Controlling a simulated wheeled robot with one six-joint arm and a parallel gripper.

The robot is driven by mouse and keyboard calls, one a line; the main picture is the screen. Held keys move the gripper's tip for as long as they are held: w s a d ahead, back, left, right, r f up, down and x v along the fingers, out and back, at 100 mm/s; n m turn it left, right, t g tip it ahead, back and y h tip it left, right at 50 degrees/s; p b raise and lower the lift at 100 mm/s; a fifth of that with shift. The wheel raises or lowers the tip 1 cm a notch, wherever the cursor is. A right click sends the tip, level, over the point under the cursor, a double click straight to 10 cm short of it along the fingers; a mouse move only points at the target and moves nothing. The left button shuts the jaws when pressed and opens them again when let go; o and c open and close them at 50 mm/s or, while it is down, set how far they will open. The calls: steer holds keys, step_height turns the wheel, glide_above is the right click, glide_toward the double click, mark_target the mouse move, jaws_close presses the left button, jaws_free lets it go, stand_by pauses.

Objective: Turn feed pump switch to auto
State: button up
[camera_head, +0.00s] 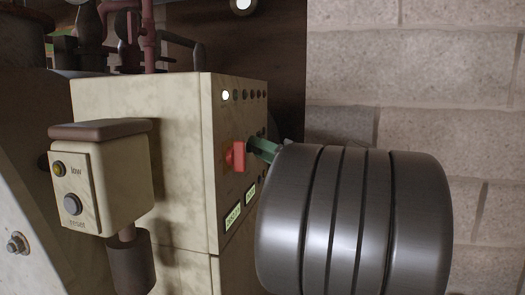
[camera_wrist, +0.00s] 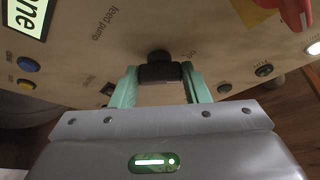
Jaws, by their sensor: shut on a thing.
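The feed pump switch is a dark knob (camera_wrist: 160,73) on the cream panel, beside the printed words "feed pump" in the wrist view. My gripper (camera_wrist: 159,71) has its two green fingers on either side of the knob, shut on it. Small print lies around the knob, too small and tilted to read surely, so I cannot tell its setting. In the head view one green finger of my gripper (camera_head: 263,149) shows at the panel, behind a red handle (camera_head: 237,157).
The red handle also shows at the top right in the wrist view (camera_wrist: 288,8), close to the fingers. Lit displays (camera_head: 232,218) and a row of lamps (camera_head: 237,95) share the panel. A box with a "reset" button (camera_head: 72,205) stands at left.

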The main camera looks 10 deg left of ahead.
steer(key=shift+s+r+m+t+h+p, duration=0.15)
steer(key=shift+m+h+p, duration=0.6)
steer(key=shift+m, duration=0.9)
steer(key=shift+w+m+t+h+p, duration=0.1)
steer(key=shift+m+h+p, duration=0.6)
steer(key=shift+m, duration=1)
steer(key=shift+s+r+m+t+h+p, duration=0.15)
steer(key=shift+m+h+p, duration=0.3)
steer(key=shift+m+p, duration=0.9)
steer(key=shift+w+f+m, duration=0.1)
steer(key=shift+m, duration=0.4)
steer(key=o, duration=1)
steer(key=shift+d+b, duration=0.1)
steer(key=shift+b, duration=0.2)
